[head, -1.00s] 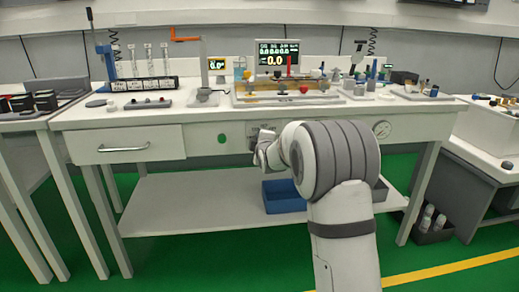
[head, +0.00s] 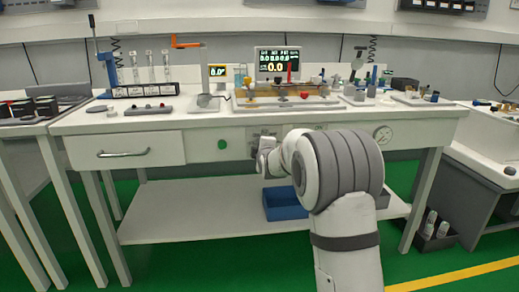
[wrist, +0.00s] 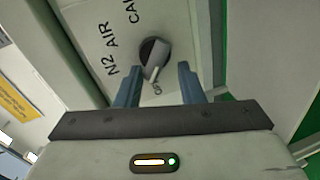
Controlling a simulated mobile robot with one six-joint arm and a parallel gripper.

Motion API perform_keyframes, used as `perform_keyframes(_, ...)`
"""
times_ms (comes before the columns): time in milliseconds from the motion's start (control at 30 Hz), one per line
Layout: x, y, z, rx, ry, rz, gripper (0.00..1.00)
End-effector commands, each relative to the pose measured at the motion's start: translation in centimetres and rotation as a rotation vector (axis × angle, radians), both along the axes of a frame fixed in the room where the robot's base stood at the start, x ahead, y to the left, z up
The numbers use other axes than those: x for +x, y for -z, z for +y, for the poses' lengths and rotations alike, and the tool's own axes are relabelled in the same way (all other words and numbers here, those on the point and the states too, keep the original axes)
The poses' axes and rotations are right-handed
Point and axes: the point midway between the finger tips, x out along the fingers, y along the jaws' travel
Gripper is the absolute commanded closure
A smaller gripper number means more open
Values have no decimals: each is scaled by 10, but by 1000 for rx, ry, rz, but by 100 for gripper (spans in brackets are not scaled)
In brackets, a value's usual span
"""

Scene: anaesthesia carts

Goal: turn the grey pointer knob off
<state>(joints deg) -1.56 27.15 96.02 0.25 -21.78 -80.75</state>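The grey pointer knob (wrist: 153,54) is dark and round with a lighter pointer bar, on a white panel (wrist: 98,28) in the wrist view. The labels N2, AIR and a cut-off CAL are printed around it. The bar runs toward the lower edge of the knob, near a small label partly hidden by my gripper. My gripper (wrist: 160,72) is open, its two blue-grey fingers apart, with the knob just beyond and between the tips. I cannot tell whether they touch. In the head view my gripper (head: 264,156) is at the bench front and hides the knob.
The bench (head: 330,116) carries instruments and a monitor (head: 278,64) above. A blue bin (head: 285,203) sits on the lower shelf (head: 190,210).

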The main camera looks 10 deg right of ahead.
Motion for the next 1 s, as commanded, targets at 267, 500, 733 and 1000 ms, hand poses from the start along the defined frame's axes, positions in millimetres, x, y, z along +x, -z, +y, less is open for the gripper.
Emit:
perform_keyframes(267, 0, 1, 1, -1, -2, 2, 64)
perform_keyframes(500, 0, -1, 3, -2, -4, -2, 64)
perform_keyframes(733, -21, -8, 2, -2, -5, -2, 64)
perform_keyframes(1000, -63, -15, 0, -1, -3, -1, 64)
